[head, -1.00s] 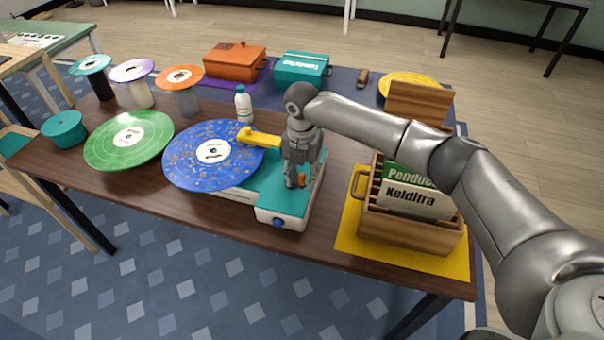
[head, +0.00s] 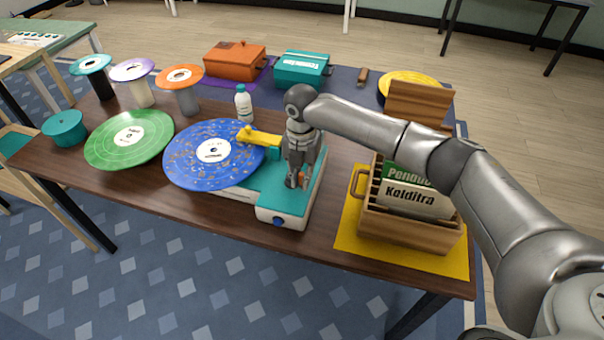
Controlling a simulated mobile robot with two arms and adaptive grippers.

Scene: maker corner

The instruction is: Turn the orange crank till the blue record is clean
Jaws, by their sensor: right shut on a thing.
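The blue record (head: 185,168) lies flat on the teal and white cleaning machine (head: 268,200), overhanging its left side. Brownish specks are scattered over its blue surface around the white label. A yellow arm (head: 260,138) reaches from the machine over the record's right edge. My right gripper (head: 296,182) points down over the machine's right part, shut on the orange crank (head: 301,177). Only a small bit of the crank shows; the fingers hide the rest. My left gripper is out of view.
A green record (head: 110,150) lies left of the blue one. A white bottle (head: 243,106) stands behind it. A wooden crate (head: 405,232) of records sits on a yellow mat at right. Spindles with small discs, an orange box (head: 235,62) and a teal box (head: 302,72) stand behind.

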